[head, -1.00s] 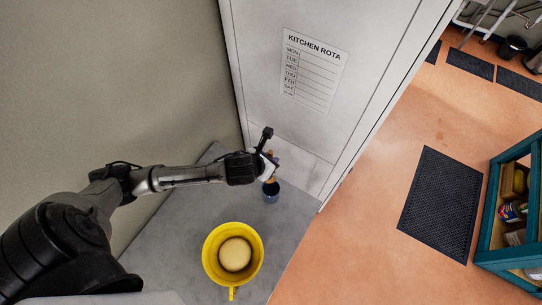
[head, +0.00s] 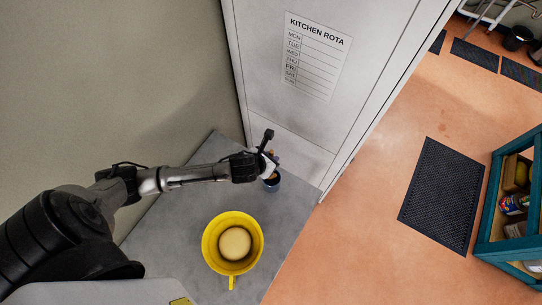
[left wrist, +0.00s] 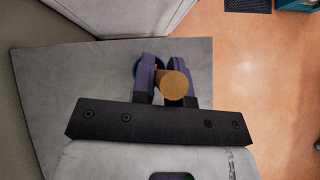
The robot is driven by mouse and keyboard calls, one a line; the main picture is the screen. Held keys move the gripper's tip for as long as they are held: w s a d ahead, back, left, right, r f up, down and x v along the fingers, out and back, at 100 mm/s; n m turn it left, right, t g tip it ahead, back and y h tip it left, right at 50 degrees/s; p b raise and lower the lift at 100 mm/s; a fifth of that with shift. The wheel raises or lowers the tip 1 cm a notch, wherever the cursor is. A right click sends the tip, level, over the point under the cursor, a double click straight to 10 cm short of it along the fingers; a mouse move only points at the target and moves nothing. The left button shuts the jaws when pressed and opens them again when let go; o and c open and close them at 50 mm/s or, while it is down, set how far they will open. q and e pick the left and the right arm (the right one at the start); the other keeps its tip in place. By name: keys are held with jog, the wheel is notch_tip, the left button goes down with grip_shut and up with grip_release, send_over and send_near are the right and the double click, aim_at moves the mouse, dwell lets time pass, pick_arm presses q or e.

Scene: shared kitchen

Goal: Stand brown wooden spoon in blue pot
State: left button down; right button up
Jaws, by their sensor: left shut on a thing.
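My left gripper (head: 270,165) is shut on the brown wooden spoon (left wrist: 174,85). In the left wrist view, the spoon's round end shows between the two purple fingers (left wrist: 166,75). The small blue pot (head: 272,184) stands on the grey counter, directly below the gripper in the head view. Part of its blue rim shows behind the fingers in the left wrist view (left wrist: 137,64). The spoon's lower part is mostly hidden by the gripper, so I cannot tell how deep it sits in the pot. My right gripper is not in view.
A yellow mug-like container (head: 210,250) with a pale round inside stands on the grey counter (head: 180,225), nearer me than the pot. A tall white cabinet (head: 270,110) with a kitchen rota rises just behind the pot. The counter's right edge drops to the orange floor.

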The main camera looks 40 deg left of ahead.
pick_arm(q)
jog(key=shift+f+b, duration=0.7)
jog(key=shift+f, duration=1.1)
jog(key=c, duration=1.1)
grip_release()
jog(key=shift+o, duration=0.2)
jog(key=p+v, duration=0.3)
jog(key=v, duration=1.1)
jog(key=shift+a+f, duration=0.1)
